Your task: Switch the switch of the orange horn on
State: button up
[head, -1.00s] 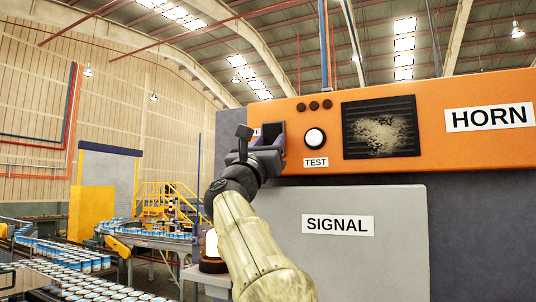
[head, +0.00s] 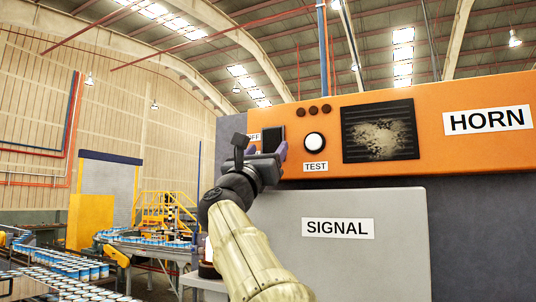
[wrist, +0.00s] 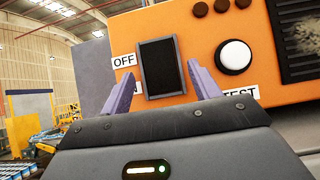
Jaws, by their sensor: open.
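The orange horn box (head: 430,150) carries a black rocker switch (wrist: 160,68) in a grey frame near its left end. The switch also shows in the head view (head: 272,136), its lower part hidden by my gripper. An OFF label (wrist: 124,61) sits left of the switch's upper part. A lower label (wrist: 128,86) is mostly hidden by my left finger. My gripper (wrist: 155,75) is open and empty, its purple fingers on either side of the switch's lower half. I cannot tell whether they touch the panel, nor which way the rocker is tipped.
A white TEST button (wrist: 234,56) is just right of the switch, close to my right finger. A dark grille (head: 380,130) and HORN label (head: 488,119) lie farther right. A grey SIGNAL box (head: 390,215) stands below. A can conveyor (head: 75,270) is at left.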

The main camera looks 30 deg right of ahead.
jog(key=b+v, duration=0.9)
jog(key=v, duration=0.6)
jog(key=shift+s+a+f+b, duration=0.15)
jog(key=shift+b, duration=0.25)
